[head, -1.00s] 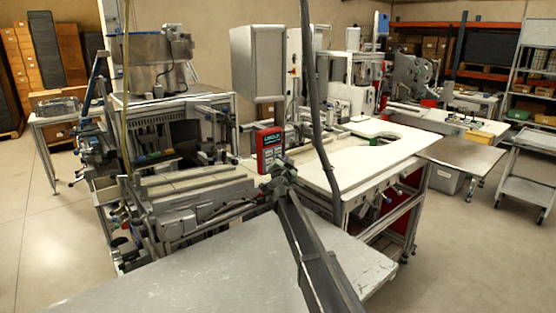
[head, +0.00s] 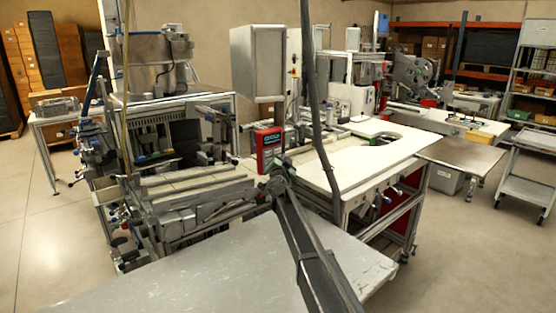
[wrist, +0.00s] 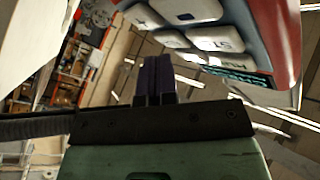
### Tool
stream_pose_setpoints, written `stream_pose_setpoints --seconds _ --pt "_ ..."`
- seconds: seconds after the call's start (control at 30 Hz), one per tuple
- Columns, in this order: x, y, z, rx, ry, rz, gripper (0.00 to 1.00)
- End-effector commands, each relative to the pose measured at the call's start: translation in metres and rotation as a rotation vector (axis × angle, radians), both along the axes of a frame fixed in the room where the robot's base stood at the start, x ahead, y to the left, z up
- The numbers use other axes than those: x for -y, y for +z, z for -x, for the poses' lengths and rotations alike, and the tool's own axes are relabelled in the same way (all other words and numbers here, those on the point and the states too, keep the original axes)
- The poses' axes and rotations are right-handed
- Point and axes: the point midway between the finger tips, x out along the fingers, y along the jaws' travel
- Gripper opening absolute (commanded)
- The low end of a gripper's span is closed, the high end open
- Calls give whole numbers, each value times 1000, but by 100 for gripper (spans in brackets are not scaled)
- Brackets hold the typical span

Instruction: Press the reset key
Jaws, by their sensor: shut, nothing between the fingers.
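A red control box (head: 268,150) with a dark front stands at mid-picture in the head view. In the wrist view the red box (wrist: 290,40) fills the upper right, seen very close and tilted. It carries several pale keys; one (wrist: 217,38) shows "ST" and another (wrist: 190,10) lies above it. The lettering is partly cut off, so I cannot tell which is the reset key. My gripper (wrist: 155,62) is shut and empty, its dark fingers beside and just below the keys in the picture. I cannot tell whether they touch. In the head view my gripper is hard to make out near the box.
A grey metal table (head: 230,275) lies in the foreground. A white worktop (head: 375,155) with a cutout is to the right of the box. A grey cabinet (head: 257,63) hangs above it. A machine with rails (head: 190,190) stands to the left.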

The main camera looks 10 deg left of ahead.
Motion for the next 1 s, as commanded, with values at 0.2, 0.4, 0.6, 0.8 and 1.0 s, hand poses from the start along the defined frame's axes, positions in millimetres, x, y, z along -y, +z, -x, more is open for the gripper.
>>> stream_pose_setpoints --seconds 0.2,0.4,0.6,0.8,1.0 --pt "-1 0 -1 0 0 0 0" --pt "-3 0 -3 0 0 0 0" --pt "-5 0 -4 0 0 0 0" --pt "-6 0 -5 0 0 0 0" --pt "-6 0 -5 0 0 0 0"
